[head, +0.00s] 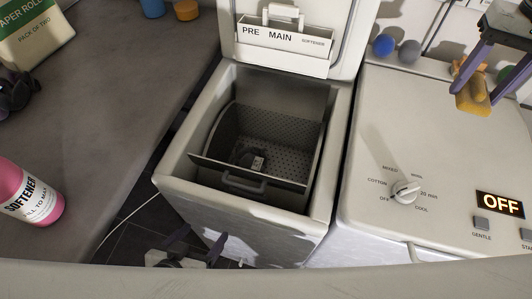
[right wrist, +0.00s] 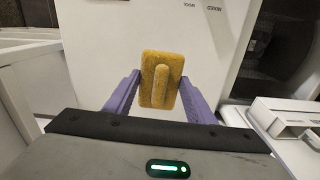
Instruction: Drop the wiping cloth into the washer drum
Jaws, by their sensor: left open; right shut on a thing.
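The washer drum (head: 285,135) is perforated dark metal inside the left toploader, whose lid stands up. Its mouth faces up and looks open, with a handled flap (head: 245,184) at the front edge. My right gripper (head: 482,88) is shut on a mustard-yellow wiping cloth (head: 473,98), a small block with a raised ridge. It holds the cloth above the right-hand machine, well to the right of the drum. The cloth also shows between the purple fingers in the right wrist view (right wrist: 147,88). My left gripper (head: 198,244) is open and empty, low in front of the left machine.
A detergent drawer (head: 283,48) marked PRE and MAIN is on the raised lid. The right machine's closed top (head: 380,140) carries a dial (head: 405,191) and an OFF display (head: 499,202). A pink softener bottle (head: 28,195) stands on the grey counter (head: 110,110). Balls (head: 383,45) lie behind.

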